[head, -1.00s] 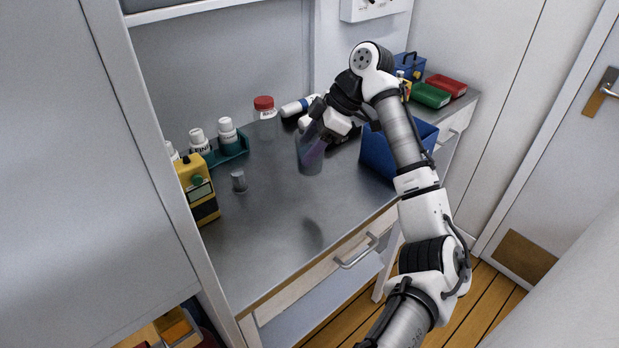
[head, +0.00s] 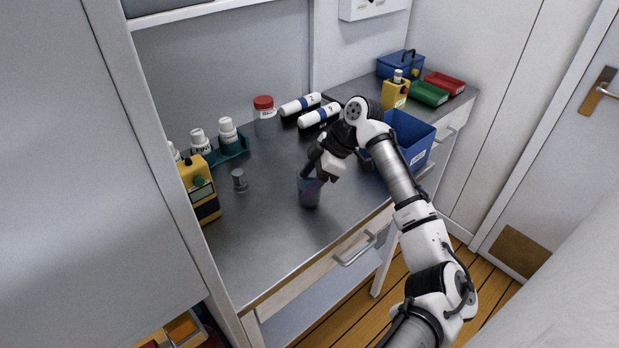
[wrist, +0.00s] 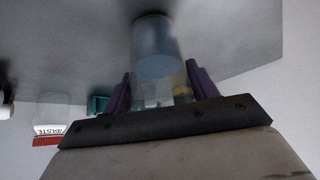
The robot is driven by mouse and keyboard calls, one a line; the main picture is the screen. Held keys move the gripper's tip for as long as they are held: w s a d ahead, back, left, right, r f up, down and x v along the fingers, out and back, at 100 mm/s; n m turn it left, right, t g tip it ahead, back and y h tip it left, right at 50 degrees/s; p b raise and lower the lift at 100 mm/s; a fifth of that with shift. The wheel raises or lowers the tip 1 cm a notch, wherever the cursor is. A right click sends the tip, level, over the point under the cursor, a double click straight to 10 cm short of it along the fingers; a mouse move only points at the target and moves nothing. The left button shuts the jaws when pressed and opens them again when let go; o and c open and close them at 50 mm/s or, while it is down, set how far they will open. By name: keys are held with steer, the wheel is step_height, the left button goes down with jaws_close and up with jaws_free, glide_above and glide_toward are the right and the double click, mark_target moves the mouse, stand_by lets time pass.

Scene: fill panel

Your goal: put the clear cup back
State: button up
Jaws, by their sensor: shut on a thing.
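The clear cup (head: 309,192) is a see-through, bluish-grey tumbler over the front middle of the steel worktop. My gripper (head: 313,178) is shut on the cup, its purple fingers at the cup's sides. In the wrist view the cup (wrist: 158,52) shows between the two fingers of my gripper (wrist: 160,88). The cup looks roughly upright and low over the worktop; I cannot tell whether its base touches the surface.
A small grey cylinder (head: 239,180) stands left of the cup, near a yellow meter (head: 199,190). A red-lidded jar (head: 265,118) and white rolls (head: 319,115) are behind. A blue bin (head: 409,140) is right. The worktop (head: 262,245) in front is bare.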

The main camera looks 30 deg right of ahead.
steer(key=o, duration=1.1)
steer(key=shift+c, duration=0.2)
steer(key=b+v, duration=0.3)
steer(key=v, duration=0.9)
